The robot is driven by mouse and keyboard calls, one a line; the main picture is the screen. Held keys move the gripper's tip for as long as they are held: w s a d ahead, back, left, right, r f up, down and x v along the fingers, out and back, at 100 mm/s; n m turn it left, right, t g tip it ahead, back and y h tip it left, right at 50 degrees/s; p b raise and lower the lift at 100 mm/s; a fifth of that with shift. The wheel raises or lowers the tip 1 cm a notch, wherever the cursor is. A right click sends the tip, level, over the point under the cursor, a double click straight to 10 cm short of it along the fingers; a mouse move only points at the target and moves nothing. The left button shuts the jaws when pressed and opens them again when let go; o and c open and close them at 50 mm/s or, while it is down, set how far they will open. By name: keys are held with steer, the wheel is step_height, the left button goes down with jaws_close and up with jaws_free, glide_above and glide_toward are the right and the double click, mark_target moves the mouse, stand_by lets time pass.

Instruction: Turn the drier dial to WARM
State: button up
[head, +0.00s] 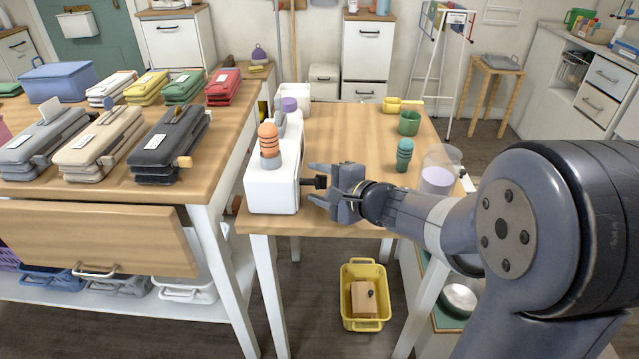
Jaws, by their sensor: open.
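A white box-shaped appliance (271,181) stands on the left end of the wooden table. A small dark knob (320,182) sticks out from its right side; I cannot tell whether it is the drier dial. No WARM marking can be read. My gripper (314,184) reaches in from the right, its grey fingers open, one above and one below the knob. Contact between fingers and knob cannot be made out. An orange ridged piece (268,139) stands on a grey base at the appliance's top.
A teal ridged piece (404,150), a green cup (409,123) and a clear container (438,176) stand on the wooden table (345,135). A yellow bin (366,314) is on the floor below. A counter (100,200) with folded items is at left.

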steer(key=c, duration=1)
steer(key=shift+o, duration=0.2)
steer(key=shift+r+p, duration=0.15)
steer(key=shift+p, duration=0.35)
